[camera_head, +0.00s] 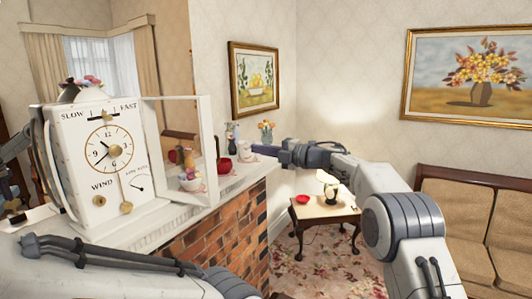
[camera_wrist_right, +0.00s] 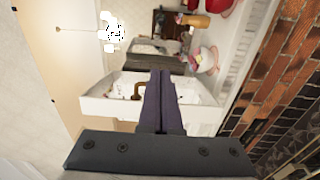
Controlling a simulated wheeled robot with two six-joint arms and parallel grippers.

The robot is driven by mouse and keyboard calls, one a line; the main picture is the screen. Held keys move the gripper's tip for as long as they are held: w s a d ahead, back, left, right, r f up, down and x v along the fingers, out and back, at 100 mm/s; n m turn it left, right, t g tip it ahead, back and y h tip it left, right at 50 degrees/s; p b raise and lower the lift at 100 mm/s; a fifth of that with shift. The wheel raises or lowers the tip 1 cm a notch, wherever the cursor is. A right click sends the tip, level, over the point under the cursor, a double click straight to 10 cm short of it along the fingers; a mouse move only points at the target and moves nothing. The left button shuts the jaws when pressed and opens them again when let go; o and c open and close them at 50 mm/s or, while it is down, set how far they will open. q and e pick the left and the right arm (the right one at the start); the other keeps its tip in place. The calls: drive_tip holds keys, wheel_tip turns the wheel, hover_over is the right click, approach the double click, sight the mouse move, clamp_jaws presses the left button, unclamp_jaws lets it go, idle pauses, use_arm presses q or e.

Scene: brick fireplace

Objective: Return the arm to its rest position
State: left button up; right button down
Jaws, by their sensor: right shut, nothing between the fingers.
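My right arm (camera_head: 405,215) reaches in from the right of the head view. Its dark gripper (camera_head: 258,150) is in the air near the right end of the mantel, to the right of the clock. In the right wrist view the two dark fingers (camera_wrist_right: 160,78) are shut together with nothing between them. My left arm (camera_head: 120,262) runs along the bottom left of the head view. Dark and pale parts show at the left edge beside the clock, but I cannot make out the left fingers.
A white clock (camera_head: 100,150) with an open framed door (camera_head: 207,145) stands on the mantel (camera_head: 150,232) above brickwork. A red bowl (camera_head: 223,165), a white cup (camera_head: 243,150) and flower vases are near my right gripper. A low table (camera_head: 320,212) and sofa stand beyond.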

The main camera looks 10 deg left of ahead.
wheel_tip(320, 180, up, 3)
drive_tip(key=s+a+m+t+h+b, duration=0.1)
drive_tip(key=a+m+t+h, duration=0.3)
drive_tip(key=m, duration=0.5)
drive_tip(key=s+d+f+m+g+h, duration=0.3)
drive_tip(key=s+f, duration=0.7)
drive_tip(key=s, duration=0.7)
drive_tip(key=s+d+f+m+g+h+b, duration=0.1)
drive_tip(key=s+d+f+m+g+h, duration=0.3)
drive_tip(key=s+f, duration=0.6)
drive_tip(key=s+d+f+m+g+h+b, duration=0.1)
drive_tip(key=s+d+f+m+g+h, duration=0.3)
drive_tip(key=s, duration=2)
drive_tip(key=d+f+m, duration=0.3)
drive_tip(key=f, duration=0.3)
drive_tip(key=shift+m+g, duration=0.3)
drive_tip(key=shift+d+f, duration=0.1)
